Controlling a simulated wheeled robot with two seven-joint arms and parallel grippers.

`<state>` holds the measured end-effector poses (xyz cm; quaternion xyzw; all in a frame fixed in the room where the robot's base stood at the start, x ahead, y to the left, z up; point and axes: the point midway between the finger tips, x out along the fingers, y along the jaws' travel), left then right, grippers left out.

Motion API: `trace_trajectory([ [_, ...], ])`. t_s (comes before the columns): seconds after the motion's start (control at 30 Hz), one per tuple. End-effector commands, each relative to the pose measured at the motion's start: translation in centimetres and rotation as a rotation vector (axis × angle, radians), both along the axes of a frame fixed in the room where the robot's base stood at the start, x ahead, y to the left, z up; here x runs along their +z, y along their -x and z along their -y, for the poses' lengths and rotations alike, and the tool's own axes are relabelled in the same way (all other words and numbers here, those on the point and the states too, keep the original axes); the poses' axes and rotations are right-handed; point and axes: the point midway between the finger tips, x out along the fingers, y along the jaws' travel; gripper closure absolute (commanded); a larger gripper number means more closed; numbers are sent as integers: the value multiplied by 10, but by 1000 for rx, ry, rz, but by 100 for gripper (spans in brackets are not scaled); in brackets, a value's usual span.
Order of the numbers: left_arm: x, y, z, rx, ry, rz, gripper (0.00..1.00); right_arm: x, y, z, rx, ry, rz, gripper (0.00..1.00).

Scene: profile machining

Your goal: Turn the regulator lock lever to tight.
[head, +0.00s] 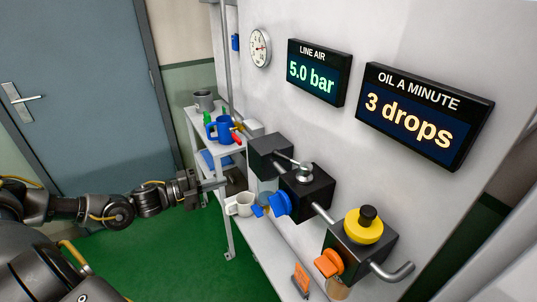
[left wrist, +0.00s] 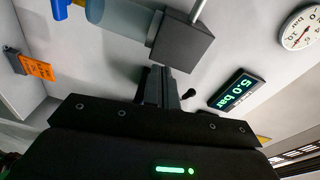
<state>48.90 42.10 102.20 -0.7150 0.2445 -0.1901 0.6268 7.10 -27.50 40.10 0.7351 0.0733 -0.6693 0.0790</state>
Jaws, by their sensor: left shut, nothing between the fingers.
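Three dark blocks sit in a row on a pipe along the pale wall panel in the head view. The middle block (head: 309,190) carries a silver knob with a thin arm on top (head: 303,172), which may be the regulator and its lock lever. I cannot read any tight or loose marking. A blue knob (head: 280,205) is on its front side. My left gripper (head: 223,183) is shut and empty, left of the blocks and apart from them. In the left wrist view its fingers (left wrist: 164,86) point toward a dark block (left wrist: 182,43) with a clear bluish bowl. My right gripper is not seen.
Displays read 5.0 bar (head: 318,73) and 3 drops (head: 423,113). Green floor is clear at left.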

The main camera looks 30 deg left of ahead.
Motion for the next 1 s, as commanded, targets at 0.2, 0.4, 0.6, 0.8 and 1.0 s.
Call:
trace_trajectory([
  [0.2,96,53,53,-241,-66,100,100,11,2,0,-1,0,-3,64],
  [0.4,120,72,68,-308,-75,125,100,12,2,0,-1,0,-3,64],
  [0.6,121,71,72,-311,-74,127,100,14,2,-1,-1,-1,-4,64],
  [0.8,124,57,90,-310,-70,131,100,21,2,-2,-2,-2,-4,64],
  [1.0,127,37,117,-310,-69,132,100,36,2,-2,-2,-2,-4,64],
])
